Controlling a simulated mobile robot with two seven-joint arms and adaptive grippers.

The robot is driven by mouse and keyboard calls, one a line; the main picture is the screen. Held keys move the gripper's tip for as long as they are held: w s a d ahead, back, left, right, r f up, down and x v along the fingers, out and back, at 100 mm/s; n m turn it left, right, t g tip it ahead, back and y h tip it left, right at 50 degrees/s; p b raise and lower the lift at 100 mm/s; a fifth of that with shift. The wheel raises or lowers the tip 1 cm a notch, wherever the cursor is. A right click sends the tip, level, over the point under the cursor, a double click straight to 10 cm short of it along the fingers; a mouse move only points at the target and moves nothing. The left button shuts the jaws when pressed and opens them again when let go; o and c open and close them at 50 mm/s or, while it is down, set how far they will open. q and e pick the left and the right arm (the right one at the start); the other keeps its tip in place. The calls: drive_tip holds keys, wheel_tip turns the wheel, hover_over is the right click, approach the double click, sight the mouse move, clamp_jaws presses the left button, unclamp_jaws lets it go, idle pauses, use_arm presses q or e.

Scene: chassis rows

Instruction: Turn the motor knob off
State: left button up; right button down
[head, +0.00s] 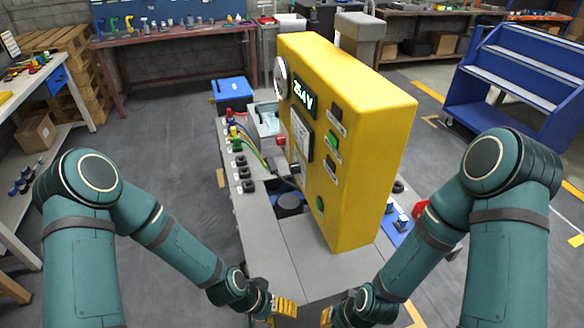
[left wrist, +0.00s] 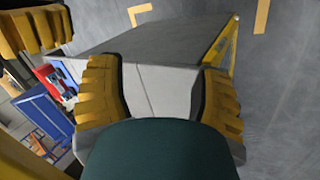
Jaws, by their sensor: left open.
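A tall yellow panel box (head: 345,130) stands on a grey bench (head: 262,240); its display reads about 25.4 V. Its front has green and dark switches and a round green button or knob (head: 320,204). A dark round part (head: 289,204) sits at its foot, and a blue knob (head: 402,222) is on its right. I cannot tell which is the motor knob. My left gripper (head: 284,307) is low at the bench's near end, apart from these. In the left wrist view (left wrist: 162,85) its yellow fingers are spread with nothing held. My right gripper (head: 326,317) is beside it, mostly cut off.
Black knobs and colored plugs with wires (head: 240,135) line the bench's left side. A blue rack (head: 520,80) is at right, a shelf table (head: 30,100) at left. Grey floor lies open between.

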use_arm(q)
drive_tip(key=w+d+r+m+h, duration=0.1)
drive_tip(key=w+d, duration=0.1)
drive_tip(key=w+d+r+h, duration=0.1)
drive_tip(key=w+d, duration=0.1)
drive_tip(key=w+d+r+m+h, duration=0.1)
drive_tip(key=w+d, duration=0.1)
drive_tip(key=shift+w+r+m+p, duration=0.1)
drive_tip(key=shift+m+p, duration=0.2)
drive_tip(key=w+r+m+h, duration=0.2)
drive_tip(key=w+r+h, duration=0.1)
drive_tip(key=w+r, duration=0.4)
drive_tip(key=m+t+h+p, duration=0.1)
drive_tip(key=m+t+h, duration=0.3)
drive_tip(key=t+h, duration=0.1)
approach(290, 169)
drive_tip(key=x, duration=1)
drive_tip(key=shift+d+r, duration=0.1)
drive_tip(key=shift+d, duration=0.3)
clamp_jaws()
